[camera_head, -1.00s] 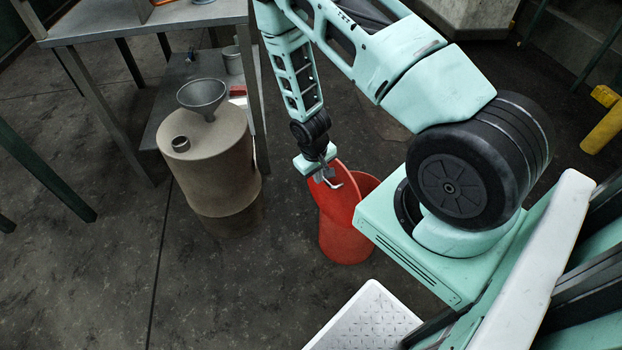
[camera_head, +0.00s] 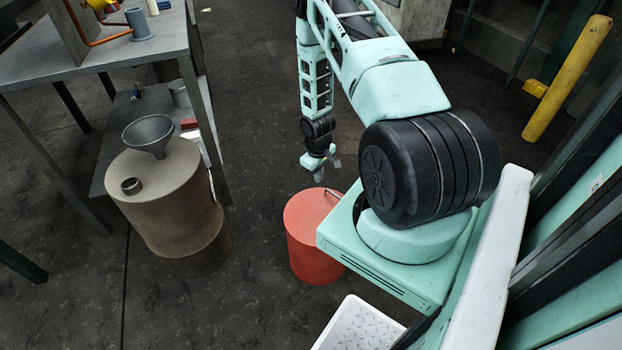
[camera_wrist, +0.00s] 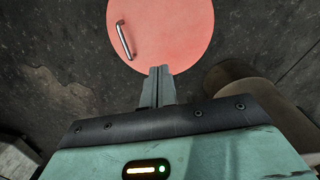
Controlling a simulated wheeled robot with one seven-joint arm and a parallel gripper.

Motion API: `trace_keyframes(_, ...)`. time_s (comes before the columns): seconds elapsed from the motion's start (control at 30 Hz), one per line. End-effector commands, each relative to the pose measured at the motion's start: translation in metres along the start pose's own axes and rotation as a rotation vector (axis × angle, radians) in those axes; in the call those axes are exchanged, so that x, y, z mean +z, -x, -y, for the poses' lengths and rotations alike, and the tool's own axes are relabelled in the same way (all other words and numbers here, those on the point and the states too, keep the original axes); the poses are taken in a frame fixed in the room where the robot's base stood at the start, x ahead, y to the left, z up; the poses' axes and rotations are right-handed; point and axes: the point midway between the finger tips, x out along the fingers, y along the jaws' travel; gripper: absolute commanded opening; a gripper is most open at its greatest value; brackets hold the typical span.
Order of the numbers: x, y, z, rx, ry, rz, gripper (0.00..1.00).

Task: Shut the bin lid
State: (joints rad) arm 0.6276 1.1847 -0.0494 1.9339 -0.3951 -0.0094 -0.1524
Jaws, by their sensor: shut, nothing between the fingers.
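The red bin (camera_head: 312,252) stands on the floor left of my base. Its round red lid (camera_head: 308,212) lies flat over the top, so the bin looks closed. A metal handle on the lid (camera_wrist: 124,40) shows in the wrist view. My gripper (camera_head: 319,175) is shut and empty, above and beyond the lid's far edge. In the wrist view the shut fingertips (camera_wrist: 160,70) overlap the lid's edge in the picture; they look apart from it in the head view. The bin's inside is hidden by the lid.
A brown drum (camera_head: 170,200) with a grey funnel (camera_head: 148,134) stands left of the bin. A grey workbench (camera_head: 75,62) is at the upper left. A yellow post (camera_head: 568,80) stands at the right. Dark floor (camera_head: 255,110) lies open beyond the bin.

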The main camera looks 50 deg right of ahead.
Motion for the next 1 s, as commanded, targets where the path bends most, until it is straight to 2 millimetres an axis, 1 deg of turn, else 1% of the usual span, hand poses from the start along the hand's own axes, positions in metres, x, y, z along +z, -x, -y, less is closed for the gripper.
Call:
trace_keyframes(0.03, 0.001, -0.006, -0.007, -0.025, -0.009, -0.003, 0.00)
trace_keyframes(0.1, 0.001, -0.011, -0.015, -0.059, -0.010, -0.004, 0.00)
trace_keyframes(0.37, 0.001, -0.035, -0.041, -0.187, -0.009, -0.007, 0.00)
trace_keyframes(0.57, 0.001, -0.057, -0.060, -0.293, -0.009, -0.009, 0.00)
trace_keyframes(0.67, 0.002, -0.071, -0.070, -0.351, -0.009, -0.010, 0.00)
trace_keyframes(1.0, 0.001, -0.130, -0.103, -0.580, -0.004, -0.013, 0.00)
